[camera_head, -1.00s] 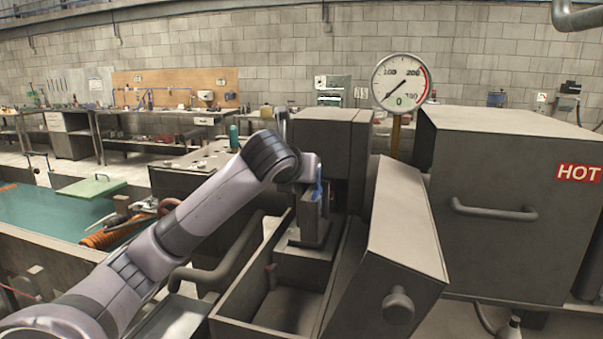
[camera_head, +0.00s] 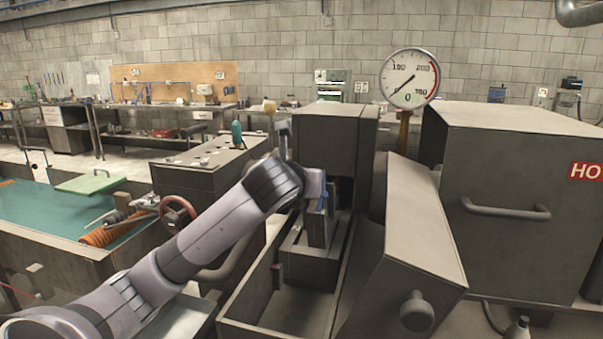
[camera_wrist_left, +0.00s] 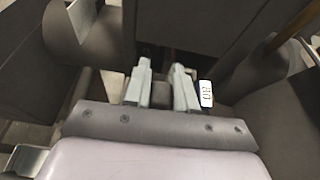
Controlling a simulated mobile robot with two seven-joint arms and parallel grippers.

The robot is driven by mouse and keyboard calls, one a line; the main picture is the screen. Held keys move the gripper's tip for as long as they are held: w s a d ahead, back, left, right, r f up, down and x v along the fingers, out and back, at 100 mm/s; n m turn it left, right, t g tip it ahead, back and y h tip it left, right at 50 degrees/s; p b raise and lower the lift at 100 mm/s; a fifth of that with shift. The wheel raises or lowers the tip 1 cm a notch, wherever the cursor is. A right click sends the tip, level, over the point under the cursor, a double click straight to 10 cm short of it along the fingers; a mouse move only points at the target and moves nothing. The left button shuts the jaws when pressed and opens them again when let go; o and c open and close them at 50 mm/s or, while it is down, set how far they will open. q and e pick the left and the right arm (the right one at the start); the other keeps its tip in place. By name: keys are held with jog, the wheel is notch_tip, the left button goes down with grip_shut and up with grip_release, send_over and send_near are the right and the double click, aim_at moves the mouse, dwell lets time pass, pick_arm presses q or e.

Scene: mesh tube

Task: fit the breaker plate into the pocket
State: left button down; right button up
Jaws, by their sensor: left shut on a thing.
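My left gripper (camera_wrist_left: 160,75) is shut on a small dark piece (camera_wrist_left: 160,92) between its two pale fingers in the left wrist view. The piece is probably the breaker plate, but its outline is mostly hidden. In the head view my left arm reaches to an upright grey block (camera_head: 319,228) in the open trough; the fingers are hidden behind the wrist. A tall grey housing (camera_head: 333,135) with a dark opening stands just behind. The pocket cannot be made out clearly. My right gripper is not in view.
The trough (camera_head: 262,312) has raised walls around the work spot. A dial gauge (camera_head: 409,78) stands behind. A water tank (camera_head: 45,215) lies left.

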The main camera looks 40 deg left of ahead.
aim_at(308, 201)
pick_arm(q)
jog(key=shift+g, duration=0.7)
jog(key=f, duration=0.4)
jog(key=shift+w+d+f, duration=0.1)
jog(key=shift+d+f, duration=0.15)
jog(key=c, duration=1)
grip_release()
jog(key=shift+f, duration=0.3)
jog(key=shift+o, duration=0.4)
jog(key=shift+w+a+f+h, duration=0.3)
jog(key=shift+w+a+f, duration=0.25)
jog(key=shift+w, duration=0.1)
jog(key=shift+d+r, duration=0.2)
jog(key=shift+r, duration=0.1)
jog(key=shift+r, duration=0.15)
jog(key=shift+s+d+r, duration=0.25)
jog(key=shift+s+r, duration=0.05)
jog(key=shift+s, duration=0.1)
jog(key=v, duration=1.1)
